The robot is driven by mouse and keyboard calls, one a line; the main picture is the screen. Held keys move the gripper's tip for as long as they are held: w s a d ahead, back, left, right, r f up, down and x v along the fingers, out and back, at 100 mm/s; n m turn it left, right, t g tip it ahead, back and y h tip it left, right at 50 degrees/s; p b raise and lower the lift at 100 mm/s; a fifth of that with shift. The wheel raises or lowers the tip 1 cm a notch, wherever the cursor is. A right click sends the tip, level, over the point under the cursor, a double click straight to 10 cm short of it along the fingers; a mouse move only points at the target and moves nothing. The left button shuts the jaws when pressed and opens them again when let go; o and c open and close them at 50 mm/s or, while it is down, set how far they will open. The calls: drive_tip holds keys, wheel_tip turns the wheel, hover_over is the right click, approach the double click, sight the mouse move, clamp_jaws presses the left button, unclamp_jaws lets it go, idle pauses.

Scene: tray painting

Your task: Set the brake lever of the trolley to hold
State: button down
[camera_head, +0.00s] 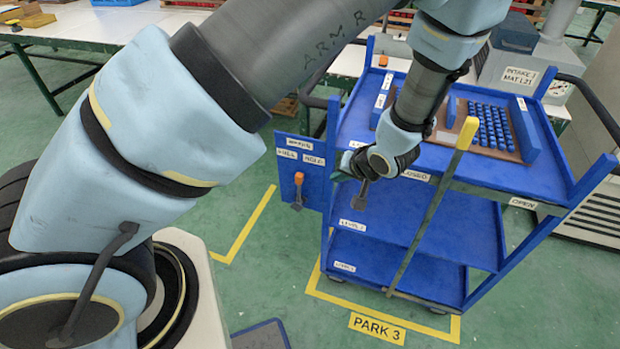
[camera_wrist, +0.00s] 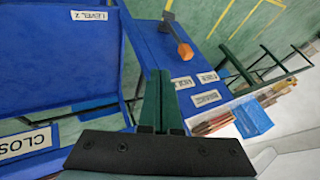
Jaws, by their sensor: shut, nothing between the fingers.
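The trolley (camera_head: 420,262) is blue with shelves and stands on the green floor. At its left a blue panel (camera_head: 312,182) carries small white labels; one seems to read HOLD. The brake lever (camera_head: 298,188) is a grey arm with an orange knob, its knob pointing up towards the labels in the head view. The lever also shows in the wrist view (camera_wrist: 185,50), past my fingertips. I cannot tell which label the knob lines up with. My gripper (camera_head: 342,172) is shut and empty, in front of the trolley and right of the lever, apart from it.
A grey bar with a yellow top (camera_head: 467,134) slants across the trolley's front. The top shelf holds a board of blue pieces (camera_head: 490,125). A PARK 3 sign (camera_head: 377,328) and yellow lines mark the floor.

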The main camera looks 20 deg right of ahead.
drive_tip(key=shift+f, duration=0.1)
drive_tip(key=b, duration=0.1)
approach(299, 189)
drive_tip(key=d, duration=0.1)
drive_tip(key=d+f, duration=0.2)
drive_tip(key=d, duration=0.1)
drive_tip(key=shift+w+d+f, duration=0.1)
drive_tip(key=shift+w+f, duration=0.05)
drive_tip(key=shift+w, duration=0.15)
drive_tip(key=shift+w+a+r, duration=0.15)
drive_tip(key=shift+w+a, duration=0.3)
drive_tip(key=shift+a, duration=0.05)
drive_tip(key=shift+w+a+r, duration=0.15)
drive_tip(key=shift+w+a, duration=0.3)
drive_tip(key=shift+a, duration=0.05)
drive_tip(key=shift+w+a, duration=0.35)
drive_tip(key=shift+a, duration=0.05)
drive_tip(key=shift+w+b, duration=0.1)
drive_tip(key=shift+b, duration=0.2)
